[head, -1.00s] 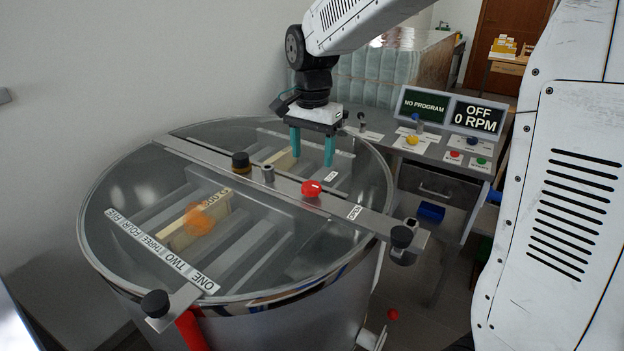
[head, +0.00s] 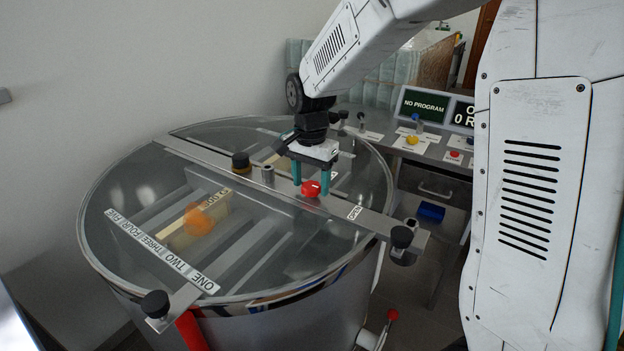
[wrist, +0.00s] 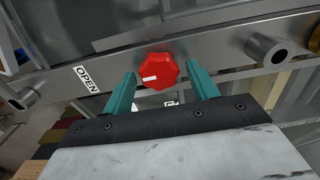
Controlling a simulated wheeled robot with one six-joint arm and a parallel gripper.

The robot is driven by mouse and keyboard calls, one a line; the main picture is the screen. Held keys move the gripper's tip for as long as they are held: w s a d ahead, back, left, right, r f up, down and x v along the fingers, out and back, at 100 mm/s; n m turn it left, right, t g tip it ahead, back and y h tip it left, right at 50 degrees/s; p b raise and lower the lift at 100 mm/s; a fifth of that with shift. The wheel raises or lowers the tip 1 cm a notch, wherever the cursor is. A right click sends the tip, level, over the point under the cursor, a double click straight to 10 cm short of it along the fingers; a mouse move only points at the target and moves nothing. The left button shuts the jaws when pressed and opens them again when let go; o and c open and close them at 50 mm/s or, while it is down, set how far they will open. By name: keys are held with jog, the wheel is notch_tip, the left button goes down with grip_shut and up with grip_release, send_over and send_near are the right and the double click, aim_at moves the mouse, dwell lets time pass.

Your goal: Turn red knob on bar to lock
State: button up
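The red knob (head: 311,188) sits on the metal bar (head: 343,207) that crosses the tank's clear lid. In the wrist view the knob (wrist: 158,71) is lobed with a white mark pointing left, towards the OPEN label (wrist: 87,79). My gripper (head: 311,188) is open, its teal fingers spread just behind the knob. In the wrist view the fingertips (wrist: 159,78) lie on either side of the knob's near part, with a gap to each side. Another small label beside the bar is mostly hidden behind the fingers.
A metal post (head: 268,175) and a dark-and-brass knob (head: 241,163) stand on the bar to the left. A black clamp knob (head: 402,237) is at the bar's right end. An orange round thing (head: 198,220) shows under the lid. A control desk (head: 423,148) stands behind.

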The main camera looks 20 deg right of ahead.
jog(key=c, duration=0.7)
jog(key=shift+n, duration=0.4)
jog(key=n, duration=0.4)
jog(key=shift+w+r, duration=0.1)
jog(key=n, duration=0.9)
jog(key=shift+n, duration=2)
